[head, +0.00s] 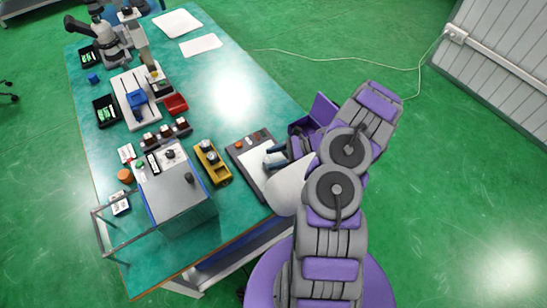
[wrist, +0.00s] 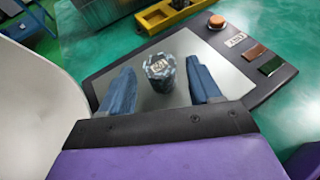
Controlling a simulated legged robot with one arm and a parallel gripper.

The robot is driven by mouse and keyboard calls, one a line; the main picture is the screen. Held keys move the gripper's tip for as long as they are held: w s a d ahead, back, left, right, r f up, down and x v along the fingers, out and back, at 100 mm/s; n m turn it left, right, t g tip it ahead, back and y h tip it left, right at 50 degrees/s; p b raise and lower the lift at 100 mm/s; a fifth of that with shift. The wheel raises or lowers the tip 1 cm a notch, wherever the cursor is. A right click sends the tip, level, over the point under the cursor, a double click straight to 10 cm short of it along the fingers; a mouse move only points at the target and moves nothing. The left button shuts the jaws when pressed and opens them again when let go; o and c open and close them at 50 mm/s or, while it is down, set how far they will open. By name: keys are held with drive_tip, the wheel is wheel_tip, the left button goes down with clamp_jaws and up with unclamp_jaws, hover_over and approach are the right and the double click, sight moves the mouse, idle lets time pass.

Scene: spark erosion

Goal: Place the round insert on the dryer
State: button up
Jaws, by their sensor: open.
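A round metallic insert (wrist: 158,70) with a small pale label on top stands upright between my fingers in the wrist view. It appears to stand on the grey plate of a flat black-framed device (wrist: 262,85), which may be the dryer; no name on it is readable. This device also shows in the head view (head: 236,153). My gripper (wrist: 165,84) is open, with a blue finger on each side of the insert and a visible gap to each. In the head view my gripper (head: 276,160) is over the device, and the insert is hidden there.
A yellow holder (head: 220,172) with round pieces stands left of the device. A grey box machine (head: 180,195) is further left. Red (head: 175,104) and black trays are farther back. The table's middle right is clear.

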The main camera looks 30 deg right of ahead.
drive_tip(key=p+v, duration=0.2)
drive_tip(key=v, duration=0.9)
drive_tip(key=a+r+n+g+h, duration=0.2)
drive_tip(key=a+r+n+g, duration=0.8)
drive_tip(key=a+r, duration=1.15)
drive_tip(key=s+a+r+n+h, duration=0.3)
drive_tip(key=s+n, duration=0.1)
drive_tip(key=s, duration=0.2)
drive_tip(key=s+a+r+n+h, duration=0.3)
drive_tip(key=s+a+n, duration=0.15)
drive_tip(key=s, duration=0.25)
drive_tip(key=s+d+r+n+t+h, duration=0.1)
drive_tip(key=s+d+n+t+h, duration=0.1)
drive_tip(key=s, duration=0.9)
drive_tip(key=shift+s+d+r+n+h, duration=0.2)
drive_tip(key=shift+s+d+n+h, duration=0.3)
drive_tip(key=shift+n+h, duration=0.75)
drive_tip(key=shift+w, duration=0.1)
